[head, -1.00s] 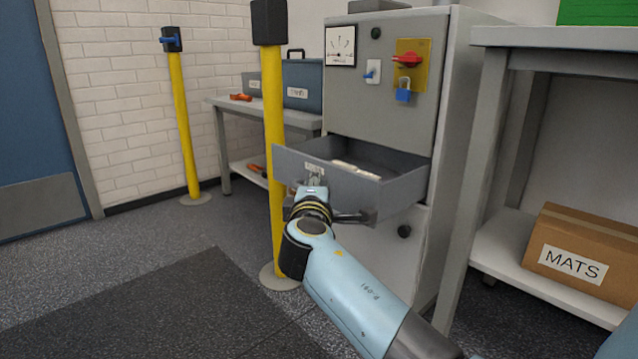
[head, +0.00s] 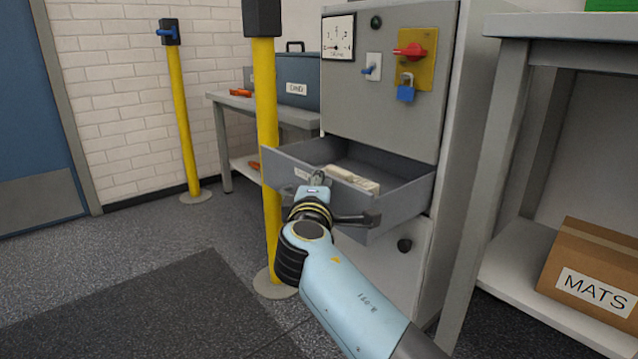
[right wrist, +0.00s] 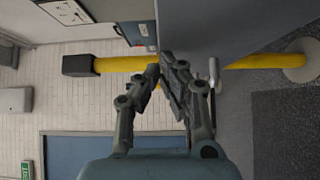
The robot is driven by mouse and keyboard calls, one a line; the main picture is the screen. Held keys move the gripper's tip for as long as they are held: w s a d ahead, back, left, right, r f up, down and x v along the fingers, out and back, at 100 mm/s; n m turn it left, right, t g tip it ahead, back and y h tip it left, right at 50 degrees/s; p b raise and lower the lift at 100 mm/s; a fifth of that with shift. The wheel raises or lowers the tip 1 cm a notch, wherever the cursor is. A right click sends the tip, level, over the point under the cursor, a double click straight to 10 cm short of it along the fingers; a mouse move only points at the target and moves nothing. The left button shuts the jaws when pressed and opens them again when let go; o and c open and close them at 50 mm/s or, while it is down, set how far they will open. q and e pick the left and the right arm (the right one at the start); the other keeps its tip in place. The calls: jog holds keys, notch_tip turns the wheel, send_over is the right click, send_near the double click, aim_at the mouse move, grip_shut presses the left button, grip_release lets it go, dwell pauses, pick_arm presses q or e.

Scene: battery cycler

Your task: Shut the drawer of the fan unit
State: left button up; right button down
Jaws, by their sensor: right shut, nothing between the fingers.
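The fan unit is a grey cabinet (head: 385,115), and its drawer (head: 405,200) is pulled well out. A pale, box-like item (head: 355,181) lies inside, close to the drawer front. My right gripper (head: 319,178) is at the outer face of the drawer front, near its label. In the right wrist view, my right gripper (right wrist: 166,68) has its fingertips together with nothing between them, beside the grey drawer front (right wrist: 225,28). Whether they touch it is unclear. A light bar (right wrist: 213,76) shows beside the fingers. My left gripper is not in view.
A yellow post (head: 267,150) stands close to the drawer's left side, with another yellow post (head: 182,120) farther back. A bench (head: 225,101) with a blue-grey case is behind. At right are a shelf unit (head: 500,120) and a MATS box (head: 592,270).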

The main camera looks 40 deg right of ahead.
jog(key=w+d, duration=0.1)
jog(key=d, duration=1.6)
jog(key=shift+w, duration=0.2)
jog(key=shift+d, duration=0.1)
